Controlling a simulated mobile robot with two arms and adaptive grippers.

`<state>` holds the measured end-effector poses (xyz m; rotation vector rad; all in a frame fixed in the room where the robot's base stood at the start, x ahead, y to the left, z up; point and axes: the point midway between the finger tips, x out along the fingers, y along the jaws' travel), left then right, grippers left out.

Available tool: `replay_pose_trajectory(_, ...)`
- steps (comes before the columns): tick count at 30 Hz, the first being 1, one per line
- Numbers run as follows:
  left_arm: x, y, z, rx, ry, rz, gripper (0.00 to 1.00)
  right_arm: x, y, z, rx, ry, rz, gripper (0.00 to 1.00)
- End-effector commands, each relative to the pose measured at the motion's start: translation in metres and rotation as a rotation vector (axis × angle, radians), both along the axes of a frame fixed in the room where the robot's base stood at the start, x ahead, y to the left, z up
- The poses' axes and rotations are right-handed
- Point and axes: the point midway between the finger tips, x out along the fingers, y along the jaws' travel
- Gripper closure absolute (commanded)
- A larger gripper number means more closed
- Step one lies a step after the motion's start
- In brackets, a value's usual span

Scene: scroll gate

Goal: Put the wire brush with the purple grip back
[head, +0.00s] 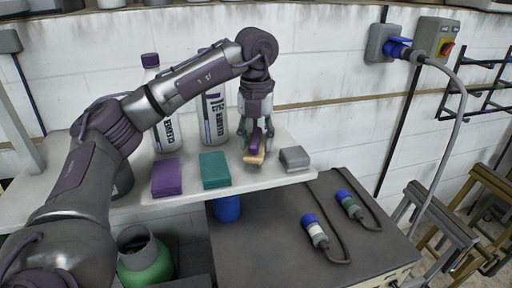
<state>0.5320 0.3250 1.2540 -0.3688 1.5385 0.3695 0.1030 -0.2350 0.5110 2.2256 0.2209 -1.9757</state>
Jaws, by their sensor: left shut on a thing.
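The wire brush with the purple grip (254,144) is at the right part of the white shelf, and its pale body (254,159) shows below the grip. My left gripper (254,132) points down from above and is shut on the brush. The brush is at or just above the shelf surface; I cannot tell whether it touches. My right gripper does not show.
On the shelf (290,179) lie a purple block (167,178), a teal block (214,170) and a grey block (294,157) right of the brush. Cleaner bottles (163,115) stand behind. Two cabled connectors (316,232) lie on the dark bench (270,250) below.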

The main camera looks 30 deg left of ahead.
Motion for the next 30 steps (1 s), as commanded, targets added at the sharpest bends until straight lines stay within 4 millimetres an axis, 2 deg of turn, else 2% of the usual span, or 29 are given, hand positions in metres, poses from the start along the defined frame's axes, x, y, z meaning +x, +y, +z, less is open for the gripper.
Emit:
replay_pose_trajectory(1,-0.001,0.001,-0.006,0.002,0.005,0.0,0.83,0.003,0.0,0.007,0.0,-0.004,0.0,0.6)
replay_pose_trajectory(6,-0.001,0.0,-0.026,0.0,0.002,0.0,0.83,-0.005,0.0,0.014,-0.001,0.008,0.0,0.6)
replay_pose_trajectory(12,-0.001,-0.001,-0.03,-0.001,0.0,0.0,0.83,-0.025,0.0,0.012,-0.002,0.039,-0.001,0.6)
replay_pose_trajectory(18,-0.001,-0.001,-0.034,0.0,0.0,0.0,0.83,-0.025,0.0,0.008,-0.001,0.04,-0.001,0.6)
replay_pose_trajectory(19,-0.001,-0.001,-0.033,0.0,0.0,0.0,0.5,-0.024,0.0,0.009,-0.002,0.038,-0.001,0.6)
replay_pose_trajectory(22,-0.001,-0.001,-0.032,0.0,0.0,0.0,0.33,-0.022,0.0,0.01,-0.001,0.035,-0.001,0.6)
replay_pose_trajectory(23,-0.001,-0.001,-0.032,0.0,0.001,0.0,0.3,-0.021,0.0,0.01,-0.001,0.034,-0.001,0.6)
replay_pose_trajectory(30,-0.001,-0.001,-0.032,0.0,0.001,0.0,0.3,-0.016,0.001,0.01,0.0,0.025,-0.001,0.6)
